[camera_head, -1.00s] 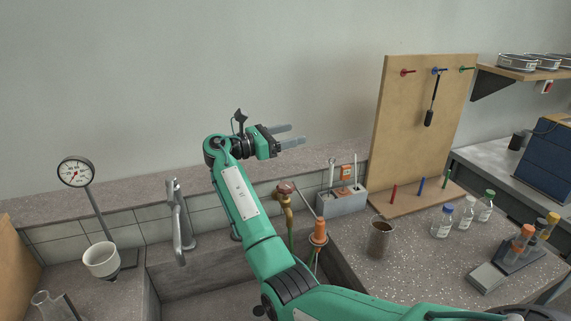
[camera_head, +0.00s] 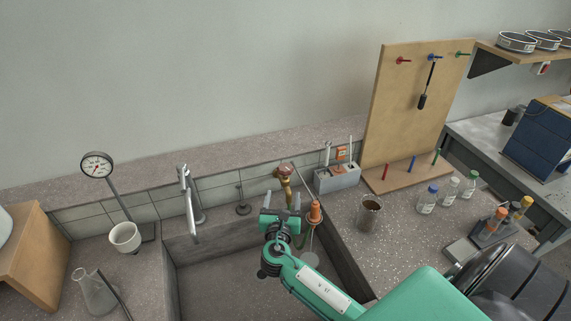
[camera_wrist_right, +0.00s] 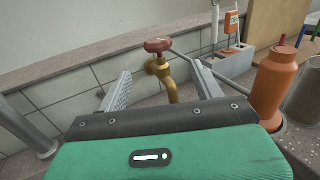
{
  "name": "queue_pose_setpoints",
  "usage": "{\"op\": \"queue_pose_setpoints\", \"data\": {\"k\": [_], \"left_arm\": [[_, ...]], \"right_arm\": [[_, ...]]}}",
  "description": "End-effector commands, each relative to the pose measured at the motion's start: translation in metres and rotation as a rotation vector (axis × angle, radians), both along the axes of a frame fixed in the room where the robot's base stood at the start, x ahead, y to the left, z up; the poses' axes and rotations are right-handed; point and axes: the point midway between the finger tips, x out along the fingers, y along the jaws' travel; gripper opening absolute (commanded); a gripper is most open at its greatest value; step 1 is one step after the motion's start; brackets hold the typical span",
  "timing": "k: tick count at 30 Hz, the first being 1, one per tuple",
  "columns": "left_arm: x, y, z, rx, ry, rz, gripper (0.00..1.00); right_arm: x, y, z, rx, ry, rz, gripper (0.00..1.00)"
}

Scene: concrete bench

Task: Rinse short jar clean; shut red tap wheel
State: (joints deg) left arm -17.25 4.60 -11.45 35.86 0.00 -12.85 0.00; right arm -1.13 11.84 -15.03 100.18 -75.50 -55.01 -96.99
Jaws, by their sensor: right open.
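The red tap wheel (camera_head: 286,169) tops a brass tap (camera_head: 287,183) at the sink's back wall. In the right wrist view, the red wheel (camera_wrist_right: 158,45) is ahead, with the brass spout (camera_wrist_right: 168,80) seen between my fingers. My right gripper (camera_head: 282,199) is open and empty, just in front of the tap and apart from the wheel. A short jar (camera_head: 370,214), brownish inside, stands upright on the speckled counter right of the sink. My left gripper is out of view.
An orange bottle (camera_head: 315,213) stands close to the right of my gripper. A grey steel faucet (camera_head: 190,200) rises to the left. The sink basin (camera_head: 215,290) looks empty. A white cup (camera_head: 125,238), flask (camera_head: 95,293), and grey block holder (camera_head: 337,179) stand around it.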

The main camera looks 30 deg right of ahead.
Motion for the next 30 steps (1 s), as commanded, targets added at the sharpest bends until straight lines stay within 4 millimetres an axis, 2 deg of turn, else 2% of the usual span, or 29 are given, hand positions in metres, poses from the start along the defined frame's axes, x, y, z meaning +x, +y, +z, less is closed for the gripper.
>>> {"op": "queue_pose_setpoints", "data": {"k": [3, 7, 21, 30], "left_arm": [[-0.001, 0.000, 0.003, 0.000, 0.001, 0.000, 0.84], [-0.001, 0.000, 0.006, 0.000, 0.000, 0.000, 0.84], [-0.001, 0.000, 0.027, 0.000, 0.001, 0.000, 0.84], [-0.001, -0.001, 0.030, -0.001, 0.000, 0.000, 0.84]], "right_arm": [[-0.003, 0.003, -0.002, 0.012, 0.006, 0.024, 0.67], [0.007, -0.004, -0.002, 0.011, 0.006, 0.026, 0.67], [0.081, -0.060, -0.001, 0.011, 0.007, 0.023, 0.67], [0.104, -0.077, -0.003, 0.011, 0.007, 0.023, 0.67]]}}
